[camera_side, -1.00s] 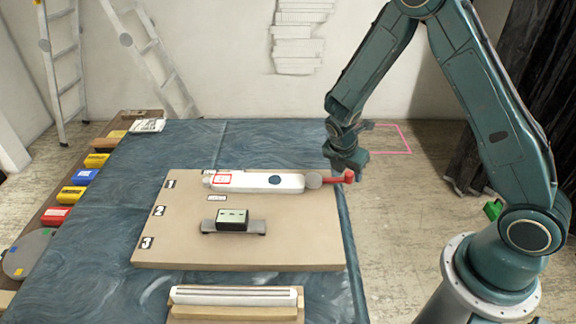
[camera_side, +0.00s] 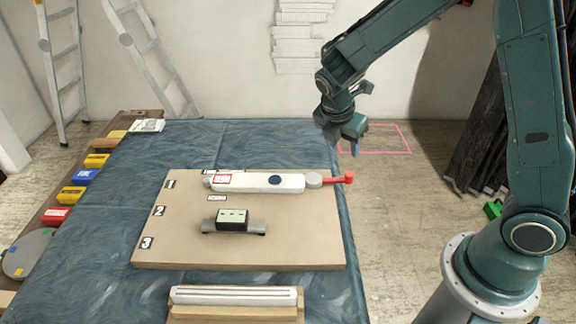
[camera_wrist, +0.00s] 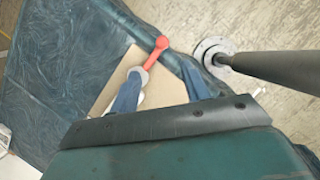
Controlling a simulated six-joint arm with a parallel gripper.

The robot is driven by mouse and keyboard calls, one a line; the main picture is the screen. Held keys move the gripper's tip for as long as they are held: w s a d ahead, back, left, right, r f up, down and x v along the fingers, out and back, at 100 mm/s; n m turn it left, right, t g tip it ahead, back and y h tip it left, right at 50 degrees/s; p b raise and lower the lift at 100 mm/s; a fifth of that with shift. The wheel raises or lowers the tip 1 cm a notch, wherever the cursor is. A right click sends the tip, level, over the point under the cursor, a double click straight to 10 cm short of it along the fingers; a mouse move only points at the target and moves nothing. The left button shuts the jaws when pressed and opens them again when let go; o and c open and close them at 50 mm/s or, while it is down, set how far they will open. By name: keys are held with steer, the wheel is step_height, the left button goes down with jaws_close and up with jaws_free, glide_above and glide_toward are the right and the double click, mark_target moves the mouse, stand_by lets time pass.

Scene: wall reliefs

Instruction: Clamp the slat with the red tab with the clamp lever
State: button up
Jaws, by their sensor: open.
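A white slat (camera_side: 250,183) lies along row 1 of the tan board (camera_side: 300,240). It has a red-outlined patch (camera_side: 222,178) near its left end and a dark blue dot. A grey round pivot (camera_side: 314,180) sits at its right end. The red clamp lever (camera_side: 338,179) points right from it, past the board's edge, ending in a knob. The lever (camera_wrist: 157,51) also shows in the wrist view, ahead of my fingers. My gripper (camera_side: 353,146) is open and empty, above and behind the lever, apart from it. Its blue fingers (camera_wrist: 160,90) are spread.
A dark block (camera_side: 232,217) sits on a grey strip in row 2. A pale slat (camera_side: 235,296) rests in a wooden holder at the front. Coloured boxes (camera_side: 71,195) line the left shelf. The blue cloth (camera_side: 130,180) is mostly bare around the board.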

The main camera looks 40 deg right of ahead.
steer(key=shift+r, duration=0.25)
steer(key=c, duration=0.6)
steer(key=shift+f, duration=0.15)
steer(key=c, duration=0.4)
steer(key=shift+f+y, duration=0.2)
steer(key=shift+y, duration=0.1)
jaws_close()
steer(key=d+n+y, duration=0.1)
steer(key=y, duration=0.1)
steer(key=d+f+n+g+y, duration=0.1)
steer(key=y, duration=0.2)
steer(key=d+f+n+y, duration=0.1)
steer(key=y, duration=0.1)
steer(key=shift+s+f+g, duration=0.1)
steer(key=shift+s+g, duration=0.2)
steer(key=shift+s, duration=0.1)
